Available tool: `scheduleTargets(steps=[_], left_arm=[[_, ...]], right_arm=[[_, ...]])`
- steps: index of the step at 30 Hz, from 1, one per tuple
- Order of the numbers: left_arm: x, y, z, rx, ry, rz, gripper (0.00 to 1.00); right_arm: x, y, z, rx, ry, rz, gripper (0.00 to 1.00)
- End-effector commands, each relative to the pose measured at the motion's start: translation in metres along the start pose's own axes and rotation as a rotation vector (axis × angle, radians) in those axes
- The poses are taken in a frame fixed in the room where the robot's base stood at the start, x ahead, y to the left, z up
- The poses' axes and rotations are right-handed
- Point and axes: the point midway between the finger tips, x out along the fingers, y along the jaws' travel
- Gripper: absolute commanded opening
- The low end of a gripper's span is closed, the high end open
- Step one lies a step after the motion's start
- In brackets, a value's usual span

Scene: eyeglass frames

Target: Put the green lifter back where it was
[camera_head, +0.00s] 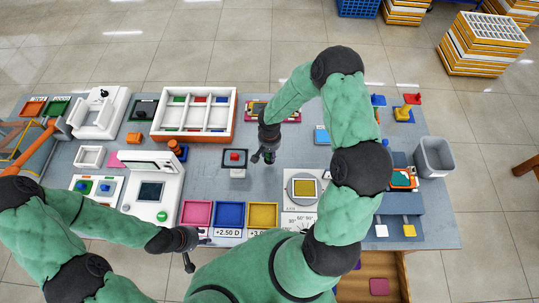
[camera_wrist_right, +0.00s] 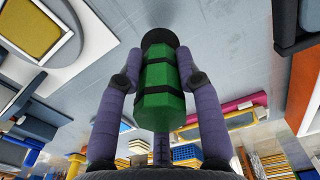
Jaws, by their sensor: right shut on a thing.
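The green lifter (camera_wrist_right: 163,90) is a green block with black bands and a dark round end. In the right wrist view it sits between the two purple fingers of my right gripper (camera_wrist_right: 160,80), which is shut on it. In the head view my right gripper (camera_head: 266,152) hangs over the grey table's middle, right of a small stand with a red block; the lifter is mostly hidden there. I cannot tell whether it touches the table. My left gripper (camera_head: 197,247) is at the front edge near the coloured trays, with its fingers apart and empty.
The small stand with a red block (camera_head: 235,157) is close on the left. A white compartment box (camera_head: 234,110) stands behind. A white device with a yellow square (camera_head: 304,188) is at the right. Pink, blue and yellow trays (camera_head: 230,214) line the front. Bare table (camera_head: 262,180) lies beneath my right gripper.

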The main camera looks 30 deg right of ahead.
Motion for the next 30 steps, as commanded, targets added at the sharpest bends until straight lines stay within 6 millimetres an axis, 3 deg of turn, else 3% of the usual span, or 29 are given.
scheduleTargets(steps=[8,16,30], left_arm=[[0.0,0.0,0.0,0.0,0.0,0.0,0.35],[0.001,0.0,0.0,0.0,0.0,0.0,0.35],[0.006,-0.002,0.0,0.0,0.0,0.0,0.35]], right_arm=[[0.013,-0.001,-0.012,0.001,0.001,0.0,0.0],[0.044,-0.001,-0.014,0.0,0.001,0.0,0.0],[0.05,-0.001,-0.014,0.0,0.002,0.0,0.0]])
